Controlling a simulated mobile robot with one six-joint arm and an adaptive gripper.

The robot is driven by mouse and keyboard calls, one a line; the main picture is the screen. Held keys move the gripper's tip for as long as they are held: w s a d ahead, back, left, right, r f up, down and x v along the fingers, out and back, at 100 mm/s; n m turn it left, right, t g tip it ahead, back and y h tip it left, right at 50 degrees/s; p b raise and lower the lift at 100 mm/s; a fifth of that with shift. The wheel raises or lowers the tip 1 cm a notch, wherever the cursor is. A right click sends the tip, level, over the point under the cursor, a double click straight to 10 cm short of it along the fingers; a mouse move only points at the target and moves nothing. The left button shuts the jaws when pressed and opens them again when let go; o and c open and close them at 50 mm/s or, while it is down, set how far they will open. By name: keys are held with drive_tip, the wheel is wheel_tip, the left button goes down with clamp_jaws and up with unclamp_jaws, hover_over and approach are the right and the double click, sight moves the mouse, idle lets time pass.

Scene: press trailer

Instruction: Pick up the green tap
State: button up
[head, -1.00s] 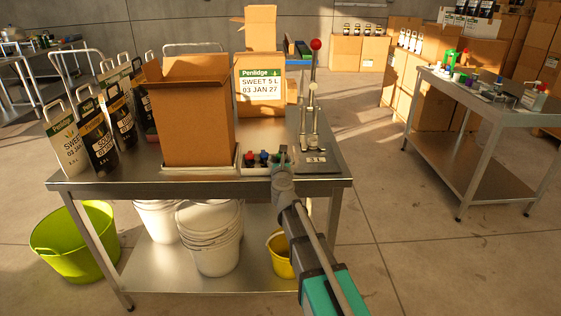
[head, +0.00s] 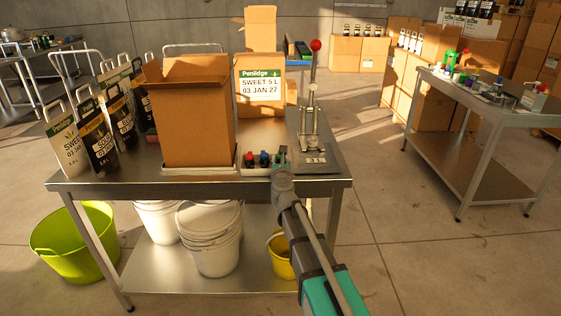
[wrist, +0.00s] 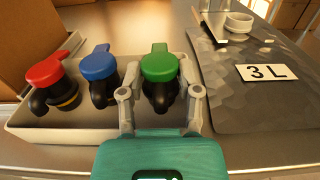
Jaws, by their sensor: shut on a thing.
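The green tap (wrist: 159,66) has a green lever on a black body and sits at the right end of a white tray (wrist: 45,136). My gripper (wrist: 160,95) has one finger on each side of its black body and is shut on it. The tap still appears to be in the tray. In the head view my gripper (head: 282,160) is at the right end of the tray, and the green tap is mostly hidden there.
A blue tap (wrist: 98,67) and a red tap (wrist: 48,72) stand left of the green one in the tray. A plate marked 3 L (wrist: 225,105) with a metal press (head: 312,120) lies right. An open carton (head: 190,120) stands behind left.

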drive_tip(key=shift+r, duration=0.15)
wheel_tip(320, 180, up, 3)
drive_tip(key=p, duration=0.3)
drive_tip(key=s+d+r+p, duration=0.2)
drive_tip(key=s+r+p, duration=0.7)
drive_tip(key=s, duration=0.5)
drive_tip(key=shift+r+p, duration=0.35)
drive_tip(key=shift+p, duration=0.15)
drive_tip(key=shift+w+d, duration=0.1)
drive_tip(key=shift+w, duration=0.05)
drive_tip(key=w+d+f+b, duration=0.1)
drive_tip(key=w+d, duration=0.2)
drive_tip(key=w, duration=0.6)
drive_tip(key=w+d+f+b, duration=0.1)
drive_tip(key=w+d, duration=0.3)
drive_tip(key=w, duration=0.5)
drive_tip(key=w+d+f+b, duration=0.1)
drive_tip(key=w+d, duration=0.3)
drive_tip(key=w, duration=0.5)
drive_tip(key=shift+w+f, duration=0.15)
drive_tip(key=shift+f+b, duration=0.55)
drive_tip(key=shift+b, duration=0.15)
drive_tip(key=shift+f+b, duration=2.45)
